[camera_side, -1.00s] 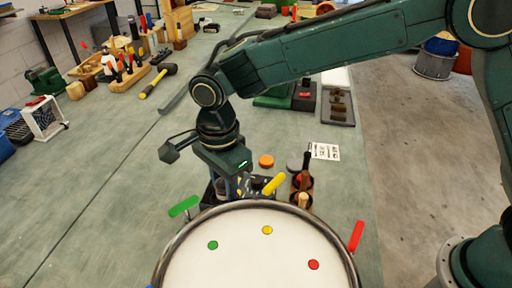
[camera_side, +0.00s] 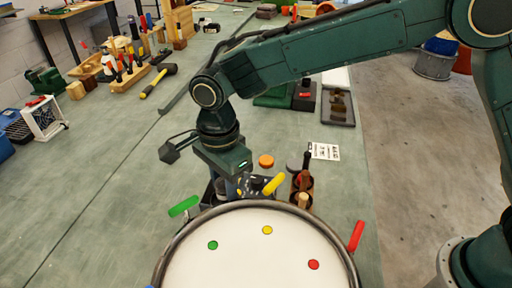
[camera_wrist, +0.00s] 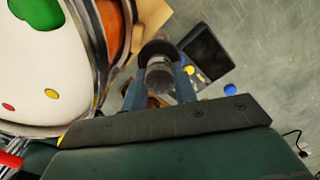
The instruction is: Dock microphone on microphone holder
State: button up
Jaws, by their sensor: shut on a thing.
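My gripper (camera_wrist: 160,88) points down behind the drum, its two fingers shut around a dark, round-ended cylinder, the microphone (camera_wrist: 158,68). The microphone's grey end faces the wrist camera, and its lower part is hidden. In the side view my gripper (camera_side: 238,188) is low over the bench, close to the drum's far rim, and the microphone cannot be made out clearly there. I cannot pick out the microphone holder with certainty; the gripper, the microphone and the drum rim cover that area.
The drum (camera_side: 262,262) has a white head and coloured handles at its rim. A dark flat box (camera_wrist: 207,52) lies beside the microphone. A wooden holder with tools (camera_side: 302,186) stands right of my gripper. An orange disc (camera_side: 266,161) lies nearby.

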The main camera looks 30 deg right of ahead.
jog(key=shift+f, duration=0.65)
dwell(0.5)
jog(key=o, duration=0.7)
jog(key=shift+r, duration=0.2)
jog(key=shift+r, duration=5.35)
